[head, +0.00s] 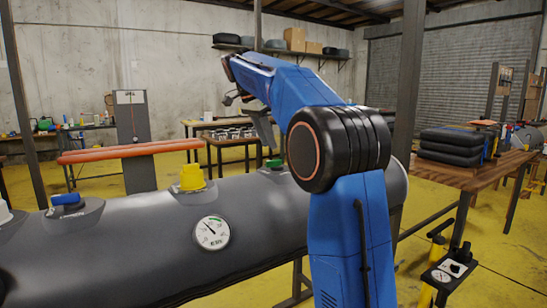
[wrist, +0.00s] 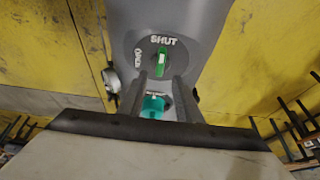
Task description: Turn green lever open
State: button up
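The green lever (wrist: 161,62) sits on a dark round plate on the grey inflatable tube (wrist: 190,20) in the wrist view. It points up toward the word SHUT; the word OPEN is at its left. In the head view the green lever (head: 274,163) is a small spot on top of the tube, partly behind my arm. My gripper (wrist: 161,78) is open in the wrist view. Its two dark fingers are apart and point at the lever, one on each side. I cannot tell whether they touch it. A teal part (wrist: 153,105) shows between the fingers' bases.
On the tube are a yellow cap (head: 192,177), a blue lever (head: 66,199) and a pressure gauge (head: 211,233). A wooden table (head: 480,178) with stacked black pads (head: 452,147) stands at right. Orange bars (head: 130,152) lie behind the tube. Yellow floor (head: 425,250) shows between.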

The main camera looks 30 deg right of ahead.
aim_at(274, 160)
jog(key=x, duration=0.6)
jog(key=shift+d+f, duration=0.15)
jog(key=shift+f, duration=0.2)
grip_shut()
